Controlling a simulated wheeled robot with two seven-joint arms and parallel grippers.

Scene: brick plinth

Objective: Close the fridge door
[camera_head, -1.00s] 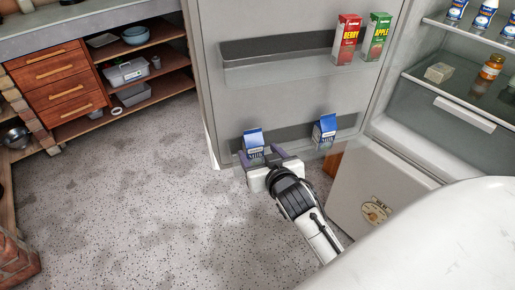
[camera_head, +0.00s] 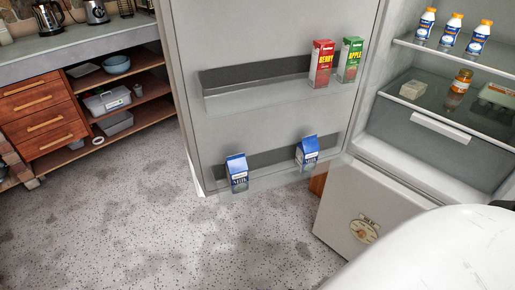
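The fridge door (camera_head: 270,115) stands wide open, its inner side facing me, left of the fridge body (camera_head: 400,170). Its upper shelf holds a red berry carton (camera_head: 321,64) and a green apple carton (camera_head: 349,60). Its lower shelf holds two blue and white milk cartons, one at the left (camera_head: 237,172) and one at the right (camera_head: 307,152). The fridge interior shows at the right. Neither of my grippers is in view now, so their state and distance from the door are hidden.
A grey counter (camera_head: 85,42) with wooden drawers (camera_head: 40,115) and open shelves stands at the left. The speckled floor (camera_head: 130,220) before the door is clear. A white rounded surface (camera_head: 440,255) fills the lower right. Bottles (camera_head: 451,31) and a jar (camera_head: 461,82) stand inside the fridge.

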